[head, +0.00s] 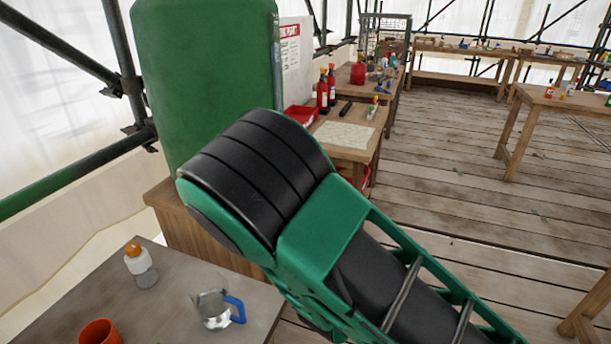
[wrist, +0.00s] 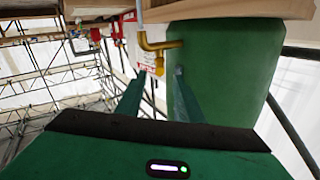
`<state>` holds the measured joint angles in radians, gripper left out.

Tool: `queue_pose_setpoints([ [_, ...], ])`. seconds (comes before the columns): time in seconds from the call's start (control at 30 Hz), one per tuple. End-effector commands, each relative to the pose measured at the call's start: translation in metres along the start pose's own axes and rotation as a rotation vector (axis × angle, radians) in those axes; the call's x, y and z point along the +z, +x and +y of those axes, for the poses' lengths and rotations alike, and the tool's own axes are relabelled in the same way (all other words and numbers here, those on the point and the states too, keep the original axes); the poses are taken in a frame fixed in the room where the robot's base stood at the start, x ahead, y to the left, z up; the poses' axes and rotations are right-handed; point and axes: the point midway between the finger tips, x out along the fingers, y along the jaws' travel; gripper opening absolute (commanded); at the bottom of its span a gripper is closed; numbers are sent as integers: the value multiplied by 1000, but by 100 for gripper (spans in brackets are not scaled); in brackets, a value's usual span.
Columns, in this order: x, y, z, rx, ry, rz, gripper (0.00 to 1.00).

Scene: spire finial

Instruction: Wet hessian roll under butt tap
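The green water butt (head: 205,75) stands at the upper left in the head view, partly behind my arm. It also shows in the wrist view (wrist: 225,75), where the picture appears upside down. A brass tap (wrist: 158,44) juts from beside the butt. My gripper (wrist: 158,85) points toward the butt and tap, its two green fingers apart with nothing visible between them. I cannot tell whether a finger touches the butt. In the head view my arm hides the gripper and the tap. I cannot make out a hessian roll in either view.
A near table holds a metal jug with a blue handle (head: 217,309), an orange cup (head: 100,332) and a white bottle (head: 140,264). Beyond my arm, a bench carries a pale flat sheet (head: 343,135), a red tray (head: 301,115) and red bottles (head: 327,90). Plank floor lies open at right.

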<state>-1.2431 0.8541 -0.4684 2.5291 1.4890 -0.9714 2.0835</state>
Motion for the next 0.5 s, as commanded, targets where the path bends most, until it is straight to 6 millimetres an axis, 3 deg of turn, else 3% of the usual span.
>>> queue_pose_setpoints([
  [0.5,-1,32,2,5,5,2,34],
])
